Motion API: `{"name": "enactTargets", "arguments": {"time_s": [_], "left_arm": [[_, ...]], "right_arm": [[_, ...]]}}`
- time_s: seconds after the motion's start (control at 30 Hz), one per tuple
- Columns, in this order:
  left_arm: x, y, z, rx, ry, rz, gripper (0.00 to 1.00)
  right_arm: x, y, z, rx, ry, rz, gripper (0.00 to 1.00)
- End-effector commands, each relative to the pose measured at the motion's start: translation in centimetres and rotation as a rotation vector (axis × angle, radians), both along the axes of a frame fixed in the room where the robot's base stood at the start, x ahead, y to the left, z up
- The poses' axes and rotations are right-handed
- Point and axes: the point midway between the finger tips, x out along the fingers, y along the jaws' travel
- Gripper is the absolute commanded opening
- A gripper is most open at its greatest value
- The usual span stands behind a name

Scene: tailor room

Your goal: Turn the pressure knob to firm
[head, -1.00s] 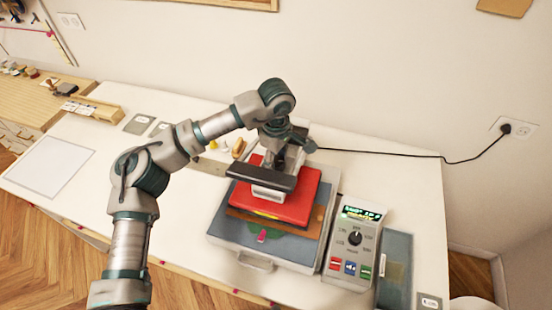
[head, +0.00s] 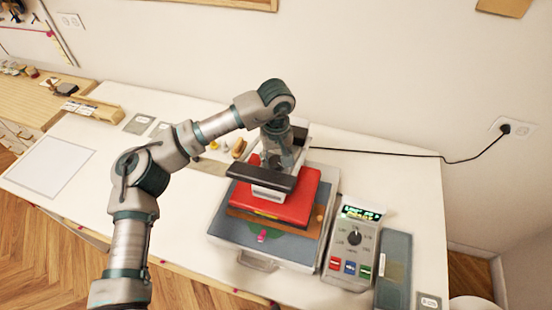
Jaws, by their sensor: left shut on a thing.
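The heat press has a red upper plate (head: 284,208), a black handle bar (head: 258,177) across its front and a grey base (head: 228,235). My left gripper (head: 277,163) reaches down onto the top of the press, just behind the handle bar. It is shut on what appears to be the pressure knob, which it and the bar mostly hide; the knob's setting cannot be read. The control box (head: 348,258) stands right of the press, with a lit display (head: 361,214) and a black dial (head: 354,237). My right gripper is not in view.
A black cord (head: 390,154) runs from behind the press to a wall outlet (head: 515,130). A blue-grey case (head: 394,270) lies right of the control box. Small items, including a wooden one (head: 238,148), lie left of the press. The white table (head: 110,176) is mostly clear at left.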

Motion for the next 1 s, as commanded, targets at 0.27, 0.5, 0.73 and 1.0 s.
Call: {"name": "enactTargets", "arguments": {"time_s": [0.27,0.5,0.73,1.0], "left_arm": [[0.14,0.00,0.22,-0.004,-0.006,-0.032,0.12],[0.13,0.00,0.21,-0.004,-0.006,-0.034,0.12],[0.08,0.00,0.15,-0.002,-0.004,-0.033,0.72],[-0.01,0.01,0.17,-0.001,-0.002,-0.033,0.72]], "right_arm": [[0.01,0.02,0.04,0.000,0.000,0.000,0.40],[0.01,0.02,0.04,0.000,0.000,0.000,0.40],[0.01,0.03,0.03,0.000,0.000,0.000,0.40],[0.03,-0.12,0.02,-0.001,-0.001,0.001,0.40]]}}
